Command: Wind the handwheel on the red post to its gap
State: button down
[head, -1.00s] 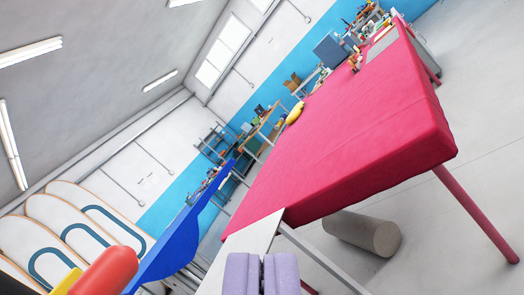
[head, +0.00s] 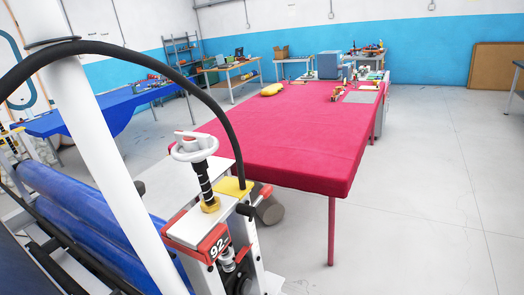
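A white handwheel (head: 195,147) with a crank knob stands on a dark threaded spindle, tilted, at centre left in the head view. The spindle rises through a yellow collar (head: 211,204) on a grey and red machine head (head: 196,228) marked "92". I cannot make out a separate red post or a gap on the wheel. My gripper is not in view.
A white pole (head: 92,150) and a curved black hose (head: 160,60) cross the left foreground. Blue rolls (head: 85,215) lie beside them. A crimson-covered table (head: 295,135) stands behind the machine, with a grey cylinder (head: 268,207) under it. Floor at right is clear.

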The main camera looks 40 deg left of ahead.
aim_at(194, 147)
jog(key=u, duration=2.55)
jog(key=z, duration=0.9)
jog(key=i+l+z, duration=0.25)
jog(key=z, duration=0.15)
jog(key=i+l+z, duration=0.2)
jog(key=z, duration=0.2)
jog(key=i, duration=0.1)
